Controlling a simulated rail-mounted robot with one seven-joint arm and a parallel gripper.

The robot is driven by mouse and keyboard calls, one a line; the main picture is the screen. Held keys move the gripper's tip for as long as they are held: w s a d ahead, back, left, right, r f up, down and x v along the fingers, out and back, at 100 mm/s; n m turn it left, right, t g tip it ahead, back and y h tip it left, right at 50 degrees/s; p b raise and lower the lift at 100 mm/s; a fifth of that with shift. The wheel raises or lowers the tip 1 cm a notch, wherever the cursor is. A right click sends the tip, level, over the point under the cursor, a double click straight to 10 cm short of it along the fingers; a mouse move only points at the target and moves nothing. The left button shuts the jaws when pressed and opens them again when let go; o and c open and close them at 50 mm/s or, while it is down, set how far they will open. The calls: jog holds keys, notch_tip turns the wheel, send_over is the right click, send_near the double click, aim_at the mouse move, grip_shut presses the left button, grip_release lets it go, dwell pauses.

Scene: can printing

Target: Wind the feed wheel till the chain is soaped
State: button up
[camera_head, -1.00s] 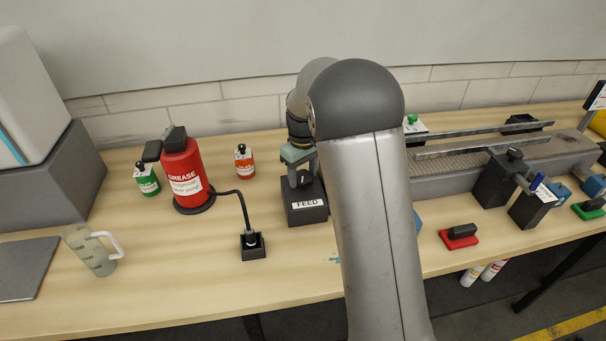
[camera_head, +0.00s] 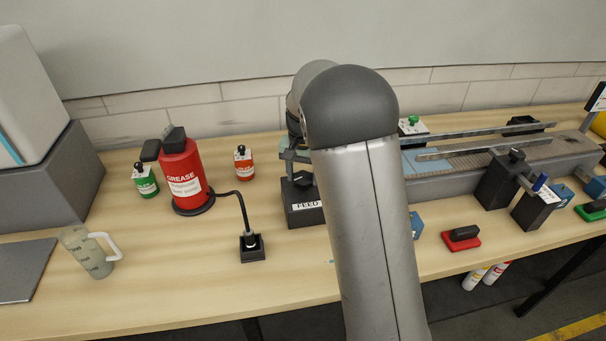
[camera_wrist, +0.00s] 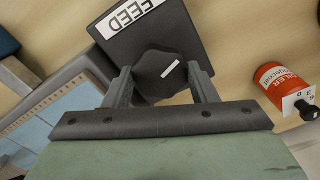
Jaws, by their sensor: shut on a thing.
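The feed unit is a black box (camera_head: 303,216) labelled FEED, near the middle of the bench. Its feed wheel, a dark lobed knob (camera_wrist: 165,72) with a white mark, is on top of the box. In the wrist view my gripper (camera_wrist: 160,84) has one finger on each side of the knob and is shut on it. In the head view my gripper (camera_head: 293,158) is partly hidden by my arm. The conveyor chain (camera_head: 522,150) runs to the right. A pale blue section (camera_head: 416,160) shows at its left end, partly behind my arm.
A red GREASE bottle (camera_head: 182,178) stands left of the feed unit, with a hose to a small black block (camera_head: 252,246). Green (camera_head: 146,180) and orange (camera_head: 244,163) containers stand nearby. A jug (camera_head: 87,251) is at front left. The red-based block (camera_head: 462,237) sits right of my arm.

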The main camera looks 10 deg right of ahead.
aim_at(303, 177)
jog(key=m, duration=0.3)
jog(key=shift+r+m, duration=0.1)
jog(key=shift+m, duration=2.1)
jog(key=shift+w, duration=0.1)
jog(key=o, duration=1)
notch_tip(303, 177, up, 17)
jog(key=shift+r+b, duration=0.15)
jog(key=shift+b, duration=0.25)
